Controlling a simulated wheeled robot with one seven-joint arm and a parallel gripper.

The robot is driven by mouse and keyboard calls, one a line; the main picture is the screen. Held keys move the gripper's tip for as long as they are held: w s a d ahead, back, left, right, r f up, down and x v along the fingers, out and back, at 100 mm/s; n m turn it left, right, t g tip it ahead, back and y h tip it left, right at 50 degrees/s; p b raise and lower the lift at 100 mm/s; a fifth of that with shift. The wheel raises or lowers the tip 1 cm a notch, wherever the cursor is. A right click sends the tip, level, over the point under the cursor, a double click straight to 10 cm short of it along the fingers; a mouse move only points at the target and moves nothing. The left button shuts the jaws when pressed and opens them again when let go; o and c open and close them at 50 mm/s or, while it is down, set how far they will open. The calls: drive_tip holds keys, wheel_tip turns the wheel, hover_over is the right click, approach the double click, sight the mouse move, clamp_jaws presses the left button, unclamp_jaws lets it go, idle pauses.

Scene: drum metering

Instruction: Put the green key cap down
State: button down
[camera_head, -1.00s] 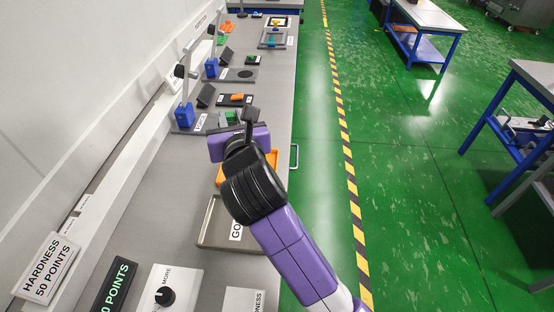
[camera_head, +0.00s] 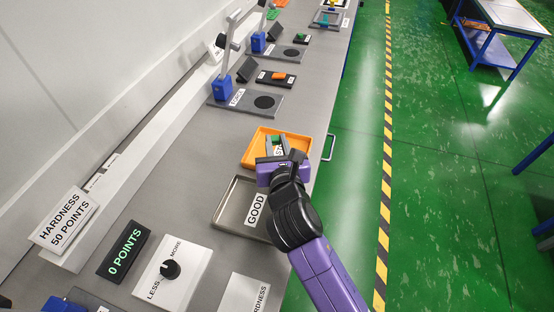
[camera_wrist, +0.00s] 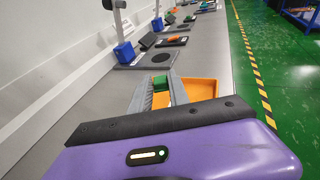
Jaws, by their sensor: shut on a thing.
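My gripper (camera_head: 277,147) is shut on the green key cap (camera_head: 276,141). In the wrist view the cap (camera_wrist: 160,82) shows as a small green block between the two grey fingers (camera_wrist: 161,90). In the head view the gripper and cap appear over the orange tray (camera_head: 256,147); the orange tray (camera_wrist: 203,89) also shows beyond the fingers in the wrist view. I cannot tell how high the cap is above the tray. The purple gripper body hides part of the tray and its label.
A grey tray labelled GOOD (camera_head: 228,207) lies nearer, partly behind my arm. A stand with a blue base (camera_head: 221,91) and black disc (camera_head: 264,101) is beyond. An orange piece (camera_head: 278,76) lies on a black plate. A dial box (camera_head: 172,270) and a 0 POINTS display (camera_head: 125,252) are at lower left.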

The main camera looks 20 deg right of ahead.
drive_tip(key=shift+f+b, duration=0.6)
drive_tip(key=shift+f, duration=2.35)
drive_tip(key=shift+f, duration=0.15)
drive_tip(key=shift+f, duration=0.3)
drive_tip(key=shift+f, duration=0.15)
drive_tip(key=c, duration=1.3)
unclamp_jaws()
drive_tip(key=shift+o, duration=0.2)
drive_tip(key=shift+r, duration=0.25)
drive_tip(key=v, duration=1.2)
drive_tip(key=shift+r, duration=0.35)
